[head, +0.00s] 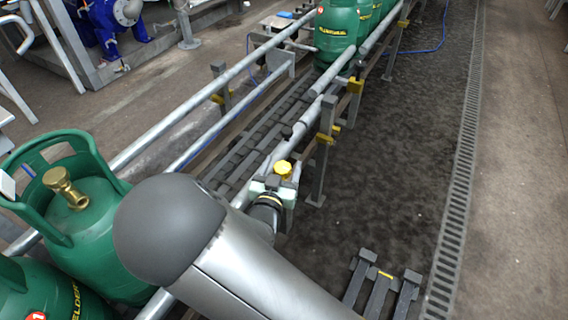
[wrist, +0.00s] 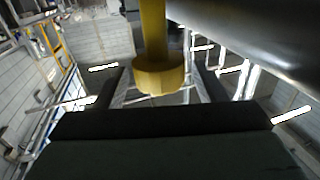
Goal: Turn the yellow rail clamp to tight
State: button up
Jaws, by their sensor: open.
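The yellow rail clamp (head: 283,169) shows in the head view as a small yellow knob by the near end of the right-hand rail, just beyond my gripper (head: 273,184). In the wrist view a yellow stem with a wide round end (wrist: 158,76) comes down from the top edge. It lies between the two dark fingers of my gripper (wrist: 160,70). The fingers stand apart, one on each side, with visible gaps to the yellow part. Most of the clamp body and the fingertips are hidden by my arm in the head view.
Green gas cylinders (head: 80,215) stand at the lower left, and more (head: 337,30) stand on the conveyor (head: 262,115) at the top. Metal guide rails (head: 200,108) run along it. Posts with yellow fittings (head: 328,138) line the right side.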

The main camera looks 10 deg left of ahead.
jog(key=shift+w, duration=1.1)
jog(key=c, duration=1)
